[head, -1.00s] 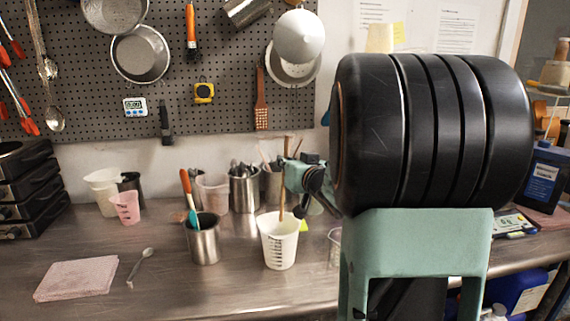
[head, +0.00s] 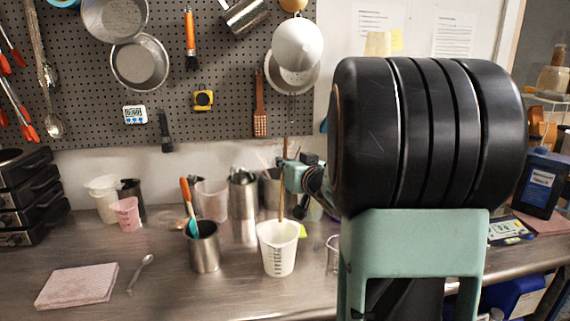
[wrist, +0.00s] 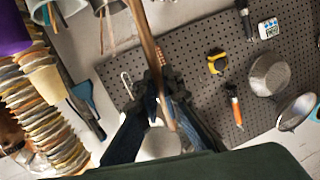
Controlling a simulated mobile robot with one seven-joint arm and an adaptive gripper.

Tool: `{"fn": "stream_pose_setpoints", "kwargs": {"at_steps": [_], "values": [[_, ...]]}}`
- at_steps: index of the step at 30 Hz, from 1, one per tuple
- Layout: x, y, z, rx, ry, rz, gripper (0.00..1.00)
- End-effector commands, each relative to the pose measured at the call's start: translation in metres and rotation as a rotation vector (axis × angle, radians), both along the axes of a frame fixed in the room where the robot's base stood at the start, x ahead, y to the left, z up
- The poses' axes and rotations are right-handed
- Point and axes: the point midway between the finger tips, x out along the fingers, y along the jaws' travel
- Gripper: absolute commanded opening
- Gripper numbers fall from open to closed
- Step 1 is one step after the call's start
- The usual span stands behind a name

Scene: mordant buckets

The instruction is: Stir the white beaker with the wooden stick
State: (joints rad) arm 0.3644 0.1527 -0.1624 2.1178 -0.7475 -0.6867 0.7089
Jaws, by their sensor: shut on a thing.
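The white beaker (head: 277,258) stands upright on the metal counter, with dark measuring marks on its side. The wooden stick (head: 281,208) stands nearly upright with its lower end inside the beaker; the beaker wall hides that end. My gripper (head: 304,178) is above and slightly right of the beaker, partly hidden by my own arm. In the wrist view my gripper (wrist: 158,88) is shut on the wooden stick (wrist: 146,40), which runs between the fingers. The beaker's contents cannot be seen.
A steel cup (head: 203,250) with an orange-handled tool stands close left of the beaker. A clear cup (head: 333,252) is close right. Steel canisters (head: 242,197) stand behind. A folded pink cloth (head: 77,286) and a spoon (head: 140,274) lie left. The front counter is free.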

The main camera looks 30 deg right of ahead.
Motion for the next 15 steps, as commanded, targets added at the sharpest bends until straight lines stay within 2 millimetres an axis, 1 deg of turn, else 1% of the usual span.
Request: {"fn": "stream_pose_setpoints", "kwargs": {"at_steps": [1,3,15], "values": [[0.000,0.000,0.009,-0.001,-0.002,0.000,0.00],[0.000,0.000,0.019,-0.001,-0.002,0.000,0.00],[0.000,0.000,0.068,0.000,-0.002,0.000,0.00]]}}
